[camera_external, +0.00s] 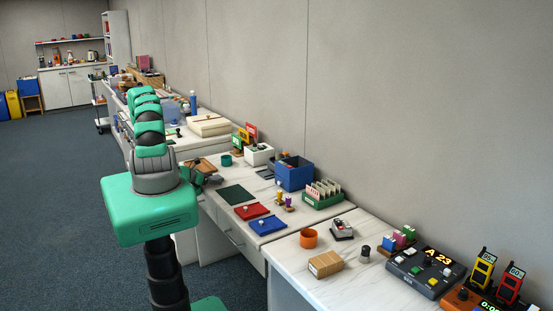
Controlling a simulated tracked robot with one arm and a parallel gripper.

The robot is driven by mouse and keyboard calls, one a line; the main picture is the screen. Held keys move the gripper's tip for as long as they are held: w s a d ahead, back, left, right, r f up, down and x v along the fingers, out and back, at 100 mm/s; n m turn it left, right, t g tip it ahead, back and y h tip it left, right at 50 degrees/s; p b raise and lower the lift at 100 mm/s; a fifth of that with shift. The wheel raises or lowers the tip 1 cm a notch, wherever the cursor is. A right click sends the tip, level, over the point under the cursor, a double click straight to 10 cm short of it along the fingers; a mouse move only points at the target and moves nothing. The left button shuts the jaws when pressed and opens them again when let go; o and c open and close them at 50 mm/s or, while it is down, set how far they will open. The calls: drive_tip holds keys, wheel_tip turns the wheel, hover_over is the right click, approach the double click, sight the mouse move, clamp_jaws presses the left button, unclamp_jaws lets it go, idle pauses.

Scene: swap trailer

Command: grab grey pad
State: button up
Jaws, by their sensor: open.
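A small dark grey flat piece (264,173) lies on the white desk just left of the blue bin. It may be the grey pad, but it is too small to be sure. A dark green pad (236,194), a red pad (251,211) and a blue pad (267,225) lie flat in a row nearer the camera. The red and blue ones each have a small knob on top. My green and black arm stands left of the desk and its links hide what is behind them.
A blue bin (294,173), a green card holder (322,194) and a white box (259,154) stand along the wall side. An orange cup (309,238) and a wooden block (325,264) stand on the nearer desk. Carpet at left is clear.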

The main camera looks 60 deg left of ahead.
drive_tip(key=shift+r, duration=0.1)
drive_tip(key=c, duration=1.1)
drive_tip(key=shift+o, duration=0.2)
drive_tip(key=shift+w+r, duration=0.1)
drive_tip(key=shift+r, duration=0.15)
